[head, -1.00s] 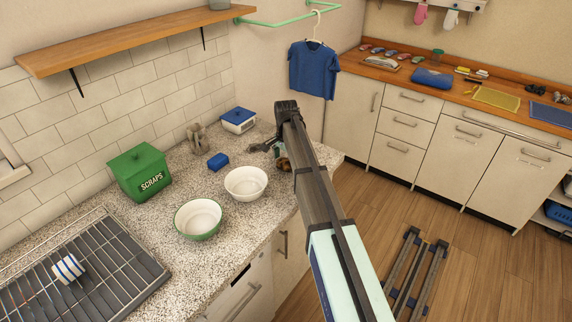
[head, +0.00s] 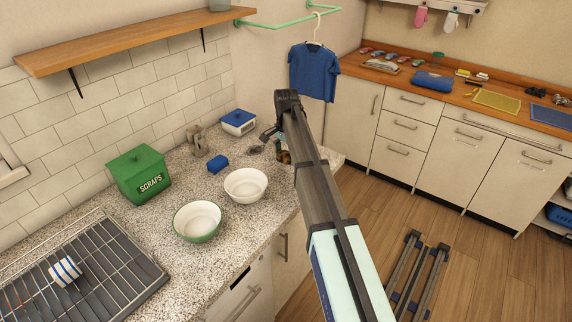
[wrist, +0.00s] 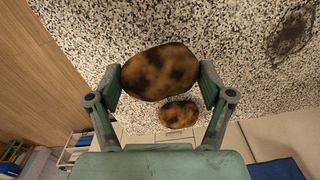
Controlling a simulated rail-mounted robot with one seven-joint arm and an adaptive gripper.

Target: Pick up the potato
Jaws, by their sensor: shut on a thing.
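A brown potato with dark patches (wrist: 160,72) sits between the two fingers of my gripper (wrist: 160,84) in the wrist view. My gripper is shut on it, one finger at each side. A second, similar brown potato (wrist: 178,115) shows beyond it over the speckled counter. In the head view my gripper is over the far right end of the counter, mostly hidden behind my arm. A small brown patch (head: 283,157) shows beside the arm there; I cannot tell which potato it is.
A white bowl (head: 246,186), a green-rimmed bowl (head: 198,221), a green scraps bin (head: 139,173), a blue block (head: 218,163) and a blue-lidded box (head: 238,122) stand on the counter (head: 160,225). A dark round patch (wrist: 290,35) lies on the counter. A blue shirt (head: 314,72) hangs behind.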

